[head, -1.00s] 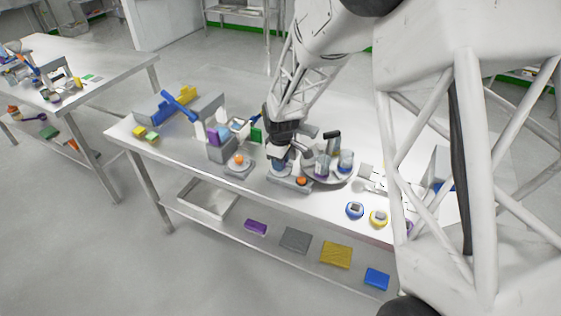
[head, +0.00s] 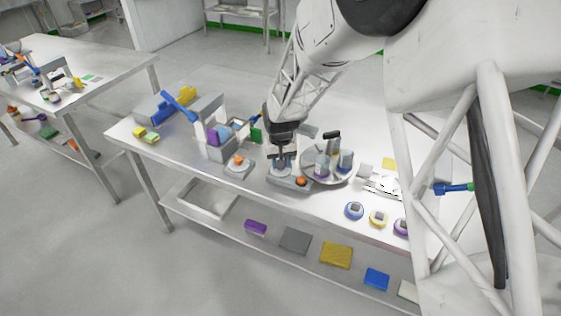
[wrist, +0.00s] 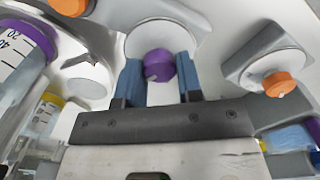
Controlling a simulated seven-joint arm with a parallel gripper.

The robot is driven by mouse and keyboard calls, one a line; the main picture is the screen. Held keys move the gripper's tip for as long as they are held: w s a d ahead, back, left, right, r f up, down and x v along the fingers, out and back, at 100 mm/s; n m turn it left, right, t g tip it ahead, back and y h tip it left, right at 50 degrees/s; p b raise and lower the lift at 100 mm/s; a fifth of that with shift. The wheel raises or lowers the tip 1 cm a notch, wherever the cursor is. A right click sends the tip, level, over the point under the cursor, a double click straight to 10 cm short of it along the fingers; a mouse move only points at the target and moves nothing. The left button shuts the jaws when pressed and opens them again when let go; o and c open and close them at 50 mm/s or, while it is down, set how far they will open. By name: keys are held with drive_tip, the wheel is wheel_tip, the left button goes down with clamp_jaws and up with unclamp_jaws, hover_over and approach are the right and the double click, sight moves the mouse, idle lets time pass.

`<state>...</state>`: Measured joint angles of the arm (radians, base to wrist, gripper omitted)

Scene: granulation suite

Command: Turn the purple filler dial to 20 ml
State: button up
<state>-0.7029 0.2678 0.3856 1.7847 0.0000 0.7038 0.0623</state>
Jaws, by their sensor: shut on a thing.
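The purple filler dial (wrist: 158,66) is a small round knob with a notch in its lower part, on a pale round base. In the wrist view it sits between the two blue fingertips of my gripper (wrist: 160,78), which is shut on it. No volume marking can be read at the dial. In the head view my gripper (head: 282,168) points down over a grey-based station on the bench and hides the dial there. A clear vessel (wrist: 20,55) with a purple rim and a printed scale showing 20 and 40 stands at the left of the wrist view.
An orange knob (head: 301,181) is just right of my gripper, and another orange knob (head: 239,160) is to its left. A round tray (head: 340,179) with vessels stands close on the right. Several round coloured timers (head: 354,211) line the bench front.

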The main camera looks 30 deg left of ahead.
drive_tip(key=shift+m, duration=1.9)
drive_tip(key=o, duration=0.9)
drive_tip(key=shift+r, duration=0.15)
drive_tip(key=shift+r, duration=3.8)
drive_tip(key=shift+d, duration=0.1)
